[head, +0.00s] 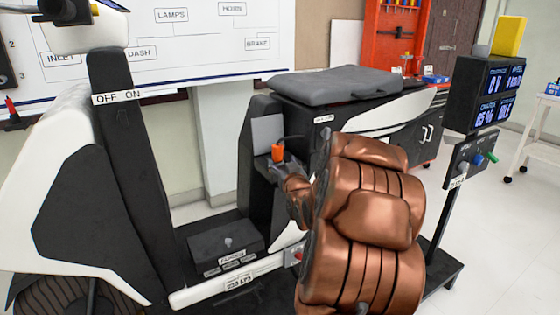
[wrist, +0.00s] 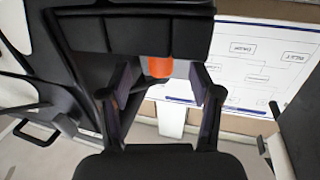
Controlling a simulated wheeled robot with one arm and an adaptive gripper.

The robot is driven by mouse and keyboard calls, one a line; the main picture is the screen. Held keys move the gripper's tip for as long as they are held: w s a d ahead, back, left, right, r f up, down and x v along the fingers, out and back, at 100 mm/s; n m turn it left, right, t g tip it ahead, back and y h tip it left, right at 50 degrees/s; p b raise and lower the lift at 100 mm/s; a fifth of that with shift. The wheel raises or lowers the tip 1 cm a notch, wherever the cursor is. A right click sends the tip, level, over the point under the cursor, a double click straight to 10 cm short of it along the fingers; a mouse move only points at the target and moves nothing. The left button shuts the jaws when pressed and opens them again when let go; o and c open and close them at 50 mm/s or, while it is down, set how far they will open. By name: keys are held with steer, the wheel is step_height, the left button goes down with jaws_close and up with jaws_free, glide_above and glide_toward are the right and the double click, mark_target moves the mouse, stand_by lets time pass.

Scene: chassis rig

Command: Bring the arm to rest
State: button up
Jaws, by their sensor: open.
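My copper-coloured arm (head: 370,225) reaches in from the bottom of the head view toward the scooter body. Its end, my gripper (wrist: 160,85), shows in the wrist view with its two dark fingers apart. An orange piece (wrist: 160,67) shows between and beyond the fingertips, under a dark block; I cannot tell whether the fingers touch it. In the head view an orange plug (head: 277,153) with a black cable stands at the recess below the seat, right by my wrist. The fingers are mostly hidden there.
The scooter seat (head: 335,87) is above and behind my arm. A fuse box (head: 228,245) sits on the floorboard to the left. A display stand (head: 487,92) with knobs is to the right. A whiteboard (head: 170,40) hangs behind.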

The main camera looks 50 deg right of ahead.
steer(key=shift+s+a, duration=0.3)
steer(key=shift+s, duration=0.15)
stand_by(0.4)
steer(key=s+a+r+n+g+y+p, duration=0.2)
steer(key=a+r+g+y+p, duration=0.15)
steer(key=a+p, duration=0.6)
steer(key=s+a+r+n+g+y+p, duration=0.1)
steer(key=a+r+g+y+p, duration=0.25)
steer(key=a, duration=1.15)
steer(key=s+a+r+n+g+y+p, duration=0.1)
steer(key=s+a+r+g+p, duration=0.2)
steer(key=s+a, duration=0.3)
steer(key=s+a+r+n+g+y+p, duration=0.1)
steer(key=s+a+r+g+p, duration=0.2)
steer(key=s, duration=0.9)
steer(key=s+a+r+n+g+p, duration=0.1)
steer(key=s+a+r+g+p, duration=0.2)
steer(key=s+a+r+p, duration=0.2)
steer(key=s+a+p, duration=0.3)
steer(key=s+a, duration=0.2)
steer(key=shift+r+n+g+y, duration=0.2)
steer(key=shift+n+g+y, duration=0.1)
steer(key=shift+g+y, duration=0.1)
steer(key=shift+d, duration=0.1)
